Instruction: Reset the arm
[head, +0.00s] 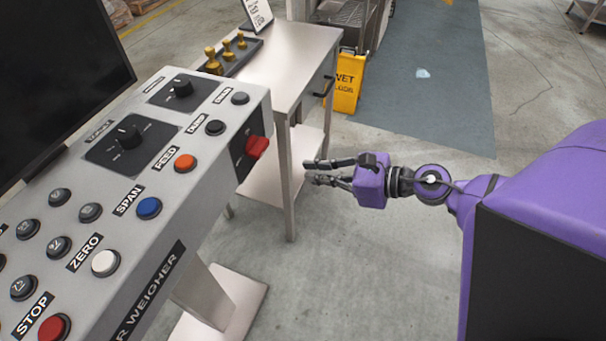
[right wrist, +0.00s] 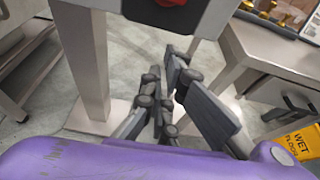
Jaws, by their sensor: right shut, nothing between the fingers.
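My right gripper (head: 308,171) reaches in from the right in the head view, with its fingers pointing left. It is shut and empty, in the open air to the right of the control panel (head: 215,115). A red switch (head: 257,146) on the panel's right end face is left of the fingertips, with a clear gap between. In the right wrist view my dark fingers (right wrist: 170,68) fill the middle, and the red switch (right wrist: 170,3) is cut by the top edge. My left gripper is not in view.
A metal side table (head: 295,55) with brass weights (head: 226,53) stands behind the panel. A yellow wet-floor sign (head: 347,82) stands beyond it on the grey floor. A dark screen (head: 60,75) is at the left. The floor below my right gripper is clear.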

